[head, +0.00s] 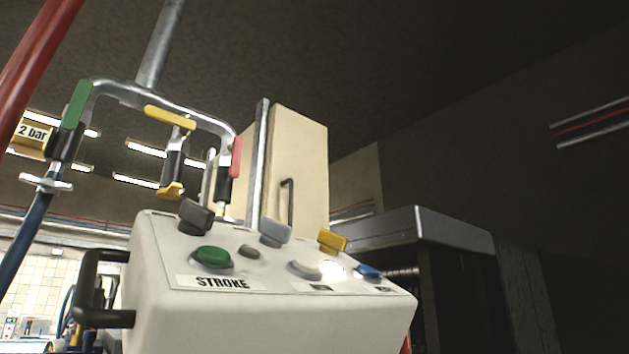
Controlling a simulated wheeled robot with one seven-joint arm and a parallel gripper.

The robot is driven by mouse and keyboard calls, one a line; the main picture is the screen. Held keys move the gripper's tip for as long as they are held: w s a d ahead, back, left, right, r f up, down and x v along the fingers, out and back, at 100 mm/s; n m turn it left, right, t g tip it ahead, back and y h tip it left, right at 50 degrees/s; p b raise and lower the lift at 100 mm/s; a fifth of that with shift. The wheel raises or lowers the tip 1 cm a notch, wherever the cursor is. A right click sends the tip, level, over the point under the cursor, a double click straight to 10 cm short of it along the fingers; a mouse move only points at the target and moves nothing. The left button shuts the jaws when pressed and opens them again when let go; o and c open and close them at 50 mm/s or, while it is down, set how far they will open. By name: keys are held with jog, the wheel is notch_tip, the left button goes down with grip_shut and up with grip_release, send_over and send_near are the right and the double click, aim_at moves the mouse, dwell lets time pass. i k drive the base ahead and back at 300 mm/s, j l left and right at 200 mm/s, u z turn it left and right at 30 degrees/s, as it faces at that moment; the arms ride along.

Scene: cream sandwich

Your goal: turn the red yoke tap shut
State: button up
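The red yoke tap (236,157) is on the right end of a curved metal pipe yoke (190,104), above a pale control box. Its red lever stands nearly upright, roughly along the pipe's downward leg, with a black body below it. A green tap lever (77,104) on the left leg also lies along its pipe. A yellow tap lever (170,117) in the middle lies crosswise. The lower end of the red tap's leg is partly hidden behind the box. My gripper is not in view.
The control box (150,262) has several coloured buttons, a STROKE label (222,282) and a black side handle (88,290). A metal post (258,165) and cream cabinet (300,160) stand right of the red tap. A red pipe (35,60) crosses the upper left.

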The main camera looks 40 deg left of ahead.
aim_at(237, 147)
jog(key=i+l+u, duration=0.1)
jog(key=i+u, duration=0.3)
jog(key=i+l+u, duration=0.25)
jog(key=i+u, duration=0.15)
jog(key=i, duration=0.15)
jog(key=i+l+u, duration=0.4)
